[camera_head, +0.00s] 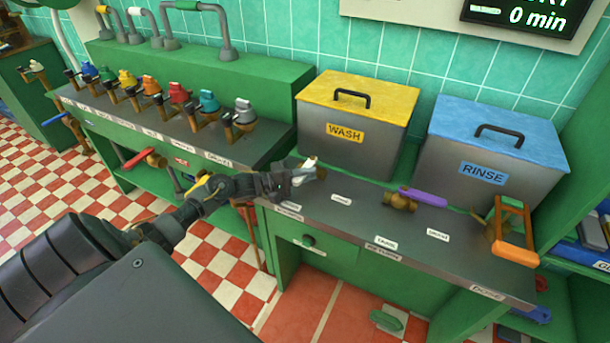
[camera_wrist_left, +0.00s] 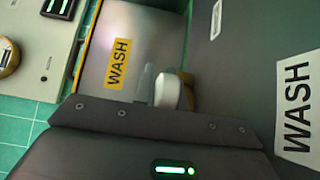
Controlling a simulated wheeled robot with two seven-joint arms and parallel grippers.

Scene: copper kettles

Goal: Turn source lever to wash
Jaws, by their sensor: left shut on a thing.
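My left gripper (camera_head: 298,176) is at the back left of the grey counter, in front of the yellow-lidded WASH tank (camera_head: 355,118). It is shut on a pale lever, taken as the source lever (camera_head: 309,164). The rounded white lever end (camera_wrist_left: 168,92) also shows in the left wrist view, beside a grey finger. A bit of brass valve body (camera_head: 321,173) shows just right of the fingers; the rest is hidden. A white WASH label (camera_wrist_left: 298,108) lies on the counter in the left wrist view. The lever's exact angle cannot be told.
A blue-lidded RINSE tank (camera_head: 485,165) stands to the right. A brass valve with a purple lever (camera_head: 425,196) and an orange handle (camera_head: 516,256) are farther right on the counter. Several coloured taps (camera_head: 180,97) line the left counter. The counter's front middle is clear.

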